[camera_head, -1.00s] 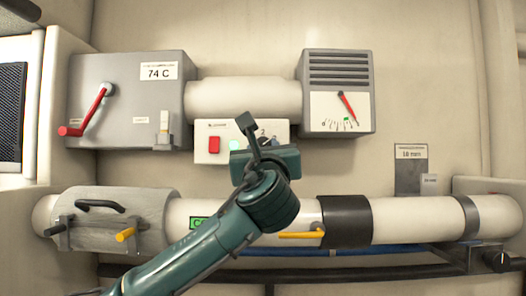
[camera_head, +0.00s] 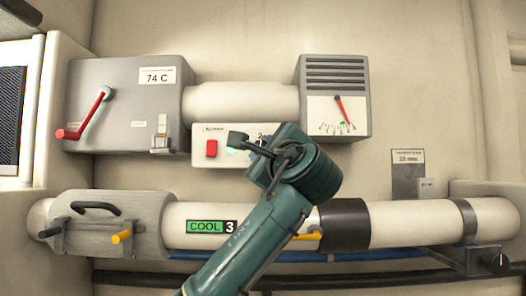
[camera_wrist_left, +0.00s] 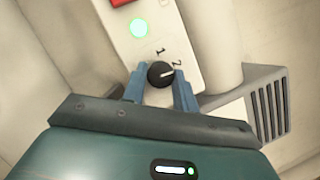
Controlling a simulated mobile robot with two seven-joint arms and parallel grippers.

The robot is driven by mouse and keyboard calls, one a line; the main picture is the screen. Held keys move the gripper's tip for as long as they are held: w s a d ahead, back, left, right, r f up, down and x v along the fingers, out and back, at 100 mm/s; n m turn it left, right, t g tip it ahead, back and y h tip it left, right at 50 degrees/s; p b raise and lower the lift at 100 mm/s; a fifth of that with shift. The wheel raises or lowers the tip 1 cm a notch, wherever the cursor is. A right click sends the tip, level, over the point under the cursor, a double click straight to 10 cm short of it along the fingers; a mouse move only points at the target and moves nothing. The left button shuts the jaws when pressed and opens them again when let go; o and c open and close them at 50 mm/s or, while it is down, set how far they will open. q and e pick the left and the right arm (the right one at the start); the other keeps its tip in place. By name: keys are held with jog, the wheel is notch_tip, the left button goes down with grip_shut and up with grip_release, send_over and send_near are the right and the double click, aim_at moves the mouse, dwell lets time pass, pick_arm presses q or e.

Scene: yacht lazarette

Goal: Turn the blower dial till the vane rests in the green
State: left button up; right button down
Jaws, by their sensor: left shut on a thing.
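The black blower dial (camera_wrist_left: 160,74) sits on the white switch panel (camera_head: 203,159), with its white mark turned toward the "2". My left gripper (camera_wrist_left: 159,88) is shut on the dial, one blue finger on each side. In the head view my left gripper (camera_head: 254,144) covers the dial. The red vane (camera_head: 342,109) hangs over the scale of the vent gauge (camera_head: 361,118), to the right of the panel. Its tip is at or just right of the small green patch (camera_head: 343,124); I cannot tell exactly. My right gripper is not in view.
A red button (camera_head: 211,148) and a lit green lamp (camera_wrist_left: 139,27) are on the panel. A grey box (camera_head: 120,110) with a red lever (camera_head: 98,108) is at the left. Below runs a white pipe (camera_head: 410,220) with yellow handles and a "COOL 3" label (camera_head: 210,227).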

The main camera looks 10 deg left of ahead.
pick_arm(q)
jog(key=shift+n, duration=0.7)
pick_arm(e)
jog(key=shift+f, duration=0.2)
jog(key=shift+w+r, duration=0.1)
pick_arm(q)
jog(key=o, duration=1)
jog(key=shift+c, duration=0.2)
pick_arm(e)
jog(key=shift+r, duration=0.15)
pick_arm(q)
jog(key=shift+d, duration=0.1)
jog(key=shift+s+d+f, duration=0.1)
jog(key=shift+s+d, duration=0.05)
jog(key=shift+s, duration=0.2)
jog(key=b+v, duration=0.4)
jog(key=v, duration=0.8)
jog(key=shift+d+r+b, duration=0.2)
jog(key=shift+d+b, duration=0.05)
jog(key=shift+b, duration=0.05)
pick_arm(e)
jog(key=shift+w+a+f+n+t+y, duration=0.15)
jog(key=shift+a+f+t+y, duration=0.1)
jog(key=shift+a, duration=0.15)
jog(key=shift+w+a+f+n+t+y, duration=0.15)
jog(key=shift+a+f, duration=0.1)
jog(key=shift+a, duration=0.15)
